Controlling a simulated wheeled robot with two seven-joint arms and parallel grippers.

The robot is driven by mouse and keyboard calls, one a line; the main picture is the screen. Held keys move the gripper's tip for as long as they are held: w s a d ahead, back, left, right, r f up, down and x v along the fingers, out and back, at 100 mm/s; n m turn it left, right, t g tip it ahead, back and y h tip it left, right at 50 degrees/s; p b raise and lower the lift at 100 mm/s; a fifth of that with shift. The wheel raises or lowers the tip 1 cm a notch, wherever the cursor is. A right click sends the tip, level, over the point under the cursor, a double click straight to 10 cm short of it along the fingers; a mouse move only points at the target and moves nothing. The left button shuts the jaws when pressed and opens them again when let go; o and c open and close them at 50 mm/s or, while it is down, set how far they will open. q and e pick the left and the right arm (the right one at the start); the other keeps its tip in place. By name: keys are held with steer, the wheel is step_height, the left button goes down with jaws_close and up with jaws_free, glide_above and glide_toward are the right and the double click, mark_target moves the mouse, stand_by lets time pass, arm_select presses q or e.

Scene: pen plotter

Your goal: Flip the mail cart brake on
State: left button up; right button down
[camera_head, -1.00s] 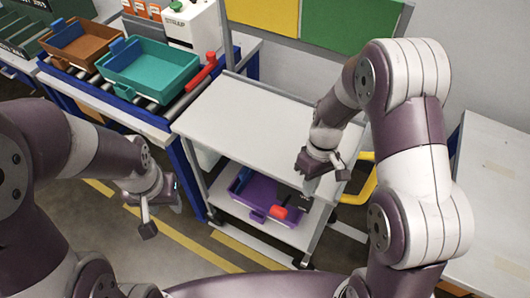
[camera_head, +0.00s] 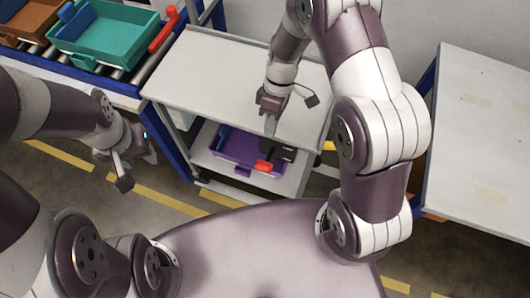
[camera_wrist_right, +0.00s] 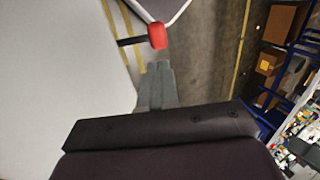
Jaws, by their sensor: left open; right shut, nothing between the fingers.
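The mail cart (camera_head: 215,75) is a pale two-shelf cart in the middle of the head view. Its brake lever, a red grip (camera_head: 264,166) on a dark bar, shows at the cart's front side, below the top shelf in the picture. The red grip also shows in the right wrist view (camera_wrist_right: 157,36), just ahead of the fingertips and apparently apart from them. My right gripper (camera_head: 271,126) is shut and empty, pointing down near the cart's front edge. My left gripper (camera_head: 150,150) is open and empty, left of the cart.
A purple tray (camera_head: 228,150) lies on the cart's lower shelf. A roller conveyor on the left carries a teal tray (camera_head: 112,50) and a brown tray (camera_head: 25,28); a red handle (camera_head: 164,30) stands at its end. A pale table (camera_head: 485,130) is on the right.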

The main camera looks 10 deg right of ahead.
mark_target(263, 163)
steer(key=p+x, duration=0.1)
steer(key=x, duration=0.9)
steer(key=shift+a+f, duration=0.1)
steer(key=shift+f, duration=0.15)
